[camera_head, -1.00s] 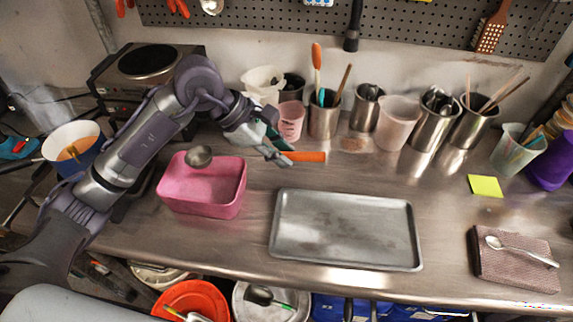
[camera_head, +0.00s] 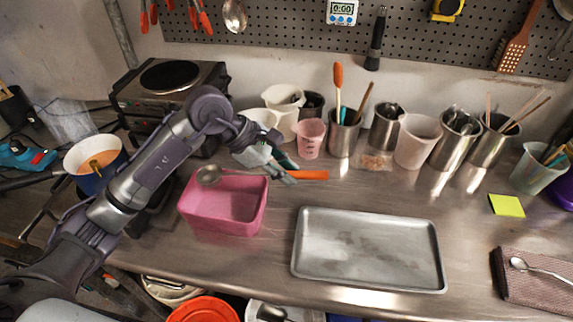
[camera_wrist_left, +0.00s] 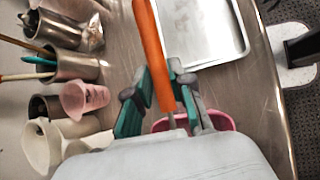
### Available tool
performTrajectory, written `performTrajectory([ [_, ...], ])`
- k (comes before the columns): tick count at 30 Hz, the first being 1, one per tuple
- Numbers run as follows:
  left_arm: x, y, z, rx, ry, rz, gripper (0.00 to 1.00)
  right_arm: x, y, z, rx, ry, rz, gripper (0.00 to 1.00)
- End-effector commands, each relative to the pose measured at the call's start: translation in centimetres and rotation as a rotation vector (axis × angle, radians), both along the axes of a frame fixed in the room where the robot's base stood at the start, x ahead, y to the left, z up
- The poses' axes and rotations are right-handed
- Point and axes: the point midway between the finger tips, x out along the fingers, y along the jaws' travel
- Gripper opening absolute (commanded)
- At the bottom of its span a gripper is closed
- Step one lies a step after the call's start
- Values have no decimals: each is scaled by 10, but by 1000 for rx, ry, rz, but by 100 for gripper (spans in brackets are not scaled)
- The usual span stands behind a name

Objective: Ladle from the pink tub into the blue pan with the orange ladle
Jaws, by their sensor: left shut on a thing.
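My left gripper (camera_head: 283,172) is shut on the orange ladle. The ladle's orange handle (camera_head: 312,175) sticks out to the right of the fingers, and its metal bowl (camera_head: 208,175) is over the back left of the pink tub (camera_head: 222,220). I cannot tell what the bowl holds. In the left wrist view the fingers (camera_wrist_left: 160,105) close around the orange handle (camera_wrist_left: 150,45), with part of the pink tub (camera_wrist_left: 218,121) behind. The blue pan (camera_head: 90,185), white inside with orange contents and a brownish stick, stands at the left, partly behind my arm. My right gripper is out of view.
A metal tray (camera_head: 368,284) lies right of the tub. Measuring cups and metal utensil cans (camera_head: 343,140) line the back wall. A hot plate (camera_head: 170,78) stands behind my arm. A yellow note (camera_head: 507,205) and folded brown cloth (camera_head: 525,285) lie at the right.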

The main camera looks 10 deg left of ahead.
Motion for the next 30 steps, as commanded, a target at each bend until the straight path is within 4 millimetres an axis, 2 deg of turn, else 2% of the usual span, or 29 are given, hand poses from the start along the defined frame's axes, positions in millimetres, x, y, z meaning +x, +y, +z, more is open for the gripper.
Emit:
performTrajectory([
  [8, 0, 0, -25, -1, 1, 0, 0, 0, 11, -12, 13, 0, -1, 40],
  [18, 0, 0, -52, 0, -1, 1, 0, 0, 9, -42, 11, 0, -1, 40],
  [24, 0, 0, -63, 0, -1, 0, 0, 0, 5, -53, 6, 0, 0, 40],
  [30, 0, 0, -64, -1, -1, 0, 0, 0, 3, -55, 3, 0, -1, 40],
])
